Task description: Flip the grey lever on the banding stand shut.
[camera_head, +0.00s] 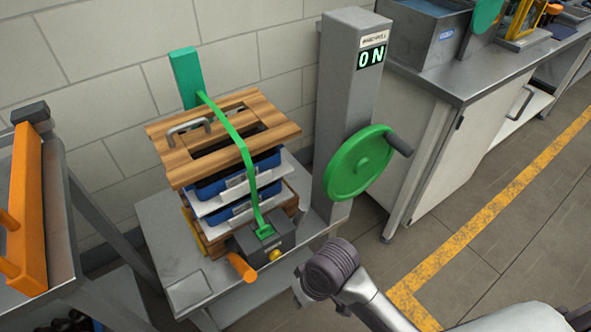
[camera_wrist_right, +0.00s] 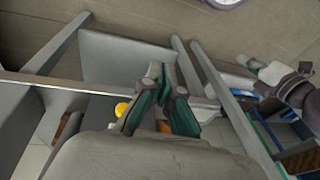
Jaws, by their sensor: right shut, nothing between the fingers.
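The banding stand is a grey metal table (camera_head: 182,240) bearing a strapped stack. A green strap (camera_head: 240,147) runs over the stack to a dark grey buckle box (camera_head: 282,236). An orange grip (camera_head: 242,267) sticks out low at the box's front, beside a yellow knob (camera_head: 275,255). I cannot make out the grey lever apart from the box. My right gripper (camera_head: 303,291) is to the right of the grip, partly hidden by its wrist. In the right wrist view its fingers (camera_wrist_right: 160,95) are shut and empty, near the yellow knob (camera_wrist_right: 122,108). My left arm (camera_wrist_right: 290,88) seems to show there; its jaws are unclear.
A grey post with a green handwheel (camera_head: 358,163) and a lit ON sign (camera_head: 370,57) stands right behind the stand. A workbench (camera_head: 468,75) is beyond it. A rack with an orange frame (camera_head: 27,205) is at left. Floor is clear at right.

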